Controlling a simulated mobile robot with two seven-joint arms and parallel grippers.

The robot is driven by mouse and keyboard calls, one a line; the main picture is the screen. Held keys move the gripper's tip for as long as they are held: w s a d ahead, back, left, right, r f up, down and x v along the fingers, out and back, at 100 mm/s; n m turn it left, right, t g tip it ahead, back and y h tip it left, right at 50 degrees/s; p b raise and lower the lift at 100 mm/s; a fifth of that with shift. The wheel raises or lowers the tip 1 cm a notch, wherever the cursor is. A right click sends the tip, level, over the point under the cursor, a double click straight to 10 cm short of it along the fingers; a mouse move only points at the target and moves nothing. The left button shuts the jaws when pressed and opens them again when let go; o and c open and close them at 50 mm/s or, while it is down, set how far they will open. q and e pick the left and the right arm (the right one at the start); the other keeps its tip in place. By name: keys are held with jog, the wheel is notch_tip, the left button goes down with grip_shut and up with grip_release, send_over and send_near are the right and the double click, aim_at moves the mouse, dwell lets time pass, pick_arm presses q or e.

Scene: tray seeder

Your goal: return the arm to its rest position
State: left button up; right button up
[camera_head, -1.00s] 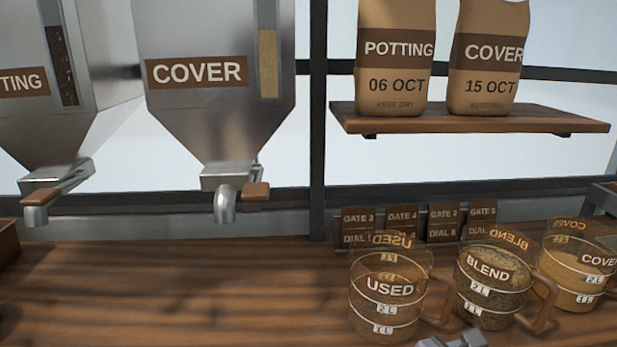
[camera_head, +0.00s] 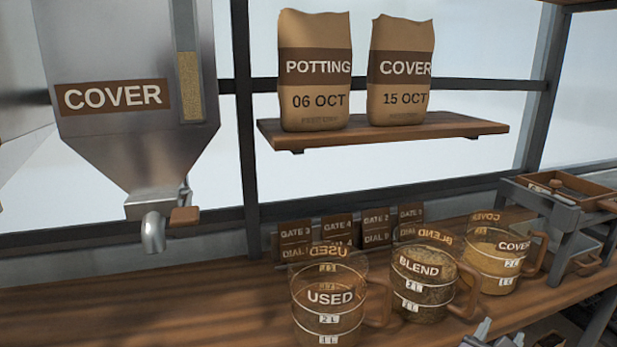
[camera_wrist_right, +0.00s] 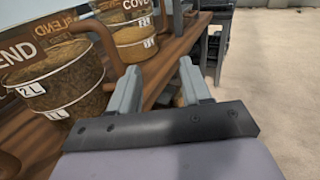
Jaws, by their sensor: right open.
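My right gripper (camera_head: 492,337) shows only at the bottom edge of the head view, in front of the bench and below the BLEND jug (camera_head: 420,285). In the right wrist view its two fingers (camera_wrist_right: 158,68) are apart with nothing between them. The BLEND jug also stands left of the fingers in that view (camera_wrist_right: 62,75), and the COVER jug (camera_wrist_right: 130,32) is beyond it. The gripper touches neither jug as far as I can see. My left gripper is out of view.
The USED jug (camera_head: 325,310) and the COVER jug (camera_head: 490,262) stand on the wooden bench (camera_head: 130,305). A metal frame with a wooden tray (camera_head: 565,190) is at the right. The COVER hopper (camera_head: 120,95) hangs at the left. Open floor (camera_wrist_right: 285,95) lies right of the bench.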

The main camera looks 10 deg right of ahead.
jog(key=s+a+f+m+y, duration=0.35)
jog(key=f+y, duration=0.25)
jog(key=f, duration=0.3)
jog(key=s+a+f+m+y, duration=0.3)
jog(key=a+f+m+y, duration=0.25)
jog(key=f, duration=0.35)
jog(key=s+a+m+y, duration=0.2)
jog(key=s+a+m, duration=0.1)
jog(key=a+m, duration=0.3)
jog(key=s+a+f+m+t+y, duration=0.1)
jog(key=s+a+m+y, duration=0.2)
jog(key=a+m, duration=0.4)
jog(key=shift+s+a+f+y+p, duration=0.15)
jog(key=shift+a+y+p, duration=0.2)
jog(key=shift+a, duration=0.1)
